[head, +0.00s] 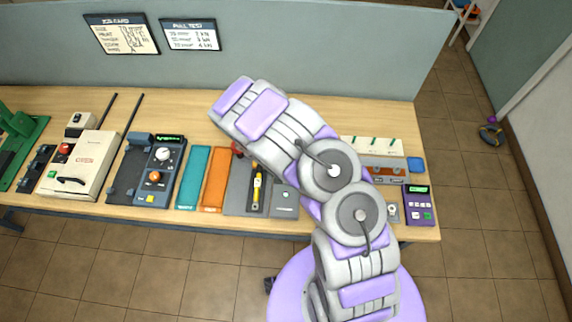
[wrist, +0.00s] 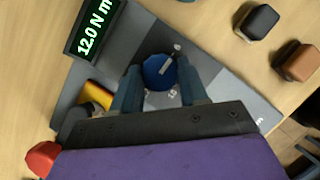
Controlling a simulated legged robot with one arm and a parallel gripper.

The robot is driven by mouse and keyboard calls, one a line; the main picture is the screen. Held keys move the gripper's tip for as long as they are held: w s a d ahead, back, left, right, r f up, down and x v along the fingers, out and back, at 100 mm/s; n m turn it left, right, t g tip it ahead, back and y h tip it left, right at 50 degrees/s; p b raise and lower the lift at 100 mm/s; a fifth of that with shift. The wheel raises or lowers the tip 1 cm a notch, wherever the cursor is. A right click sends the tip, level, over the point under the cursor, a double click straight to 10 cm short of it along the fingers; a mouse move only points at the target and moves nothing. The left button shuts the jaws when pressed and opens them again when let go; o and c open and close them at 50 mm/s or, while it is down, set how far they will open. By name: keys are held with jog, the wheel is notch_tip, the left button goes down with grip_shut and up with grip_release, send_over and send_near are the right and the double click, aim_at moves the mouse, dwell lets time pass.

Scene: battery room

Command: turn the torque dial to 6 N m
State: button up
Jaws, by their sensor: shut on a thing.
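The torque dial (wrist: 153,78) is a round blue knob with a light pointer, set on a grey panel (wrist: 215,72) in the wrist view. The pointer slants toward the upper right of the picture. A display (wrist: 95,28) at upper left reads 12.0 N m in green. My gripper (wrist: 158,86) is shut on the dial, one finger on each side of it. In the head view my arm covers my gripper and the dial.
In the wrist view, a black block (wrist: 258,22) and a brown block (wrist: 297,63) stand right of the panel. A yellow part (wrist: 95,95) and a red part (wrist: 41,158) lie at left. In the head view, teal (head: 193,178) and orange (head: 215,180) mats lie on the bench.

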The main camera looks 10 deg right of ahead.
jog(key=shift+w, duration=0.15)
dwell(0.4)
jog(key=o, duration=1.1)
jog(key=shift+c, duration=0.2)
jog(key=shift+r, duration=0.15)
jog(key=p+v, duration=0.1)
jog(key=v, duration=1.6)
